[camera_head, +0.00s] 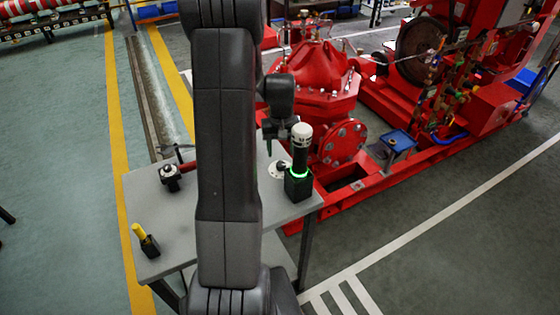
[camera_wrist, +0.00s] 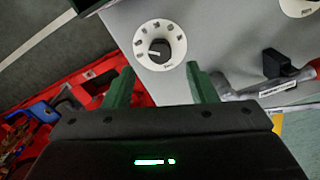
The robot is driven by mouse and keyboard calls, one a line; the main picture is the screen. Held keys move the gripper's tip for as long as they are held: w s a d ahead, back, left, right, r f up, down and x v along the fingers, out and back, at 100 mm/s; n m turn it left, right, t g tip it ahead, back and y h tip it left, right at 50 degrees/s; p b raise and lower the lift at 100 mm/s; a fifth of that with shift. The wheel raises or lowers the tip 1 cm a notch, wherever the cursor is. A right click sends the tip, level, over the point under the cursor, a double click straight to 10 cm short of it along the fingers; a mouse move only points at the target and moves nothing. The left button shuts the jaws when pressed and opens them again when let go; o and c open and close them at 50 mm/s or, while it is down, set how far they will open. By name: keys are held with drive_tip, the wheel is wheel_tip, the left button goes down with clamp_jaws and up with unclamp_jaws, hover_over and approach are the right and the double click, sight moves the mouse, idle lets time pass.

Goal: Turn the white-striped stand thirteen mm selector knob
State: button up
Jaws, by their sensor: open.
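A black selector knob (camera_wrist: 159,51) sits on a round white dial plate with dark marks, on the grey stand top, in the wrist view. A pale line shows on the knob's left side; the dial's lettering is too small to read. My gripper (camera_wrist: 160,88) is open, with its two green fingers apart and empty. The knob appears beyond the fingertips, roughly centred between them. A second white dial (camera_wrist: 299,5) is cut off at the top right. In the head view, a white dial (camera_head: 279,169) lies on the stand near my gripper (camera_head: 269,138), whose fingers are partly hidden.
A black device with a white top and green ring (camera_head: 299,165) stands close to the dial. A yellow-handled item (camera_head: 146,240) and a black-and-red tool (camera_head: 172,177) sit on the grey table (camera_head: 190,212). The red pumpset (camera_head: 315,75) stands behind.

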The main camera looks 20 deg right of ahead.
sight(281, 164)
wheel_tip(281, 164, down, 6)
idle(0.4)
drive_tip(key=c, duration=1)
